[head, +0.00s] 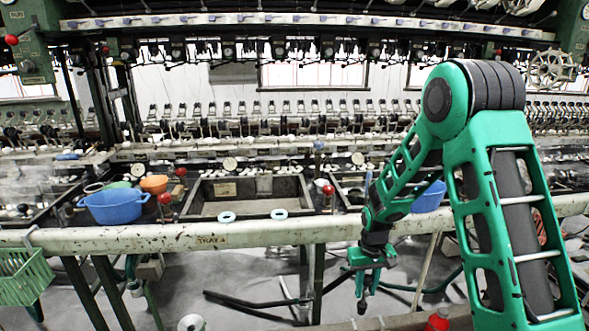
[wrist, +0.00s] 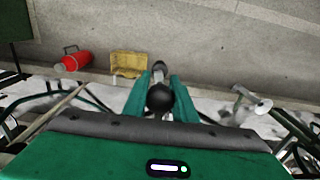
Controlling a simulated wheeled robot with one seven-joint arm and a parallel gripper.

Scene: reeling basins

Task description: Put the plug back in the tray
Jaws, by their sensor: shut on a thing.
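My gripper (head: 368,268) hangs low in front of the front beam, to the right of the tray. It is shut on the plug, which shows in the wrist view (wrist: 160,97) as a dark round knob on a shaft between the green fingers. The tray (head: 245,208) is a sunken rectangular basin with dark edges, behind the beam marked "TRAY" with an unclear last character. Its floor looks bare.
Two pale rings (head: 227,216) (head: 279,213) lie at the tray's front edge. A blue tub (head: 114,207) stands left of it, with red-knobbed levers (head: 165,199) (head: 328,191) at either side. Below are a red bottle (wrist: 72,62), a yellow basket (wrist: 130,65) and a pale spool (wrist: 250,105).

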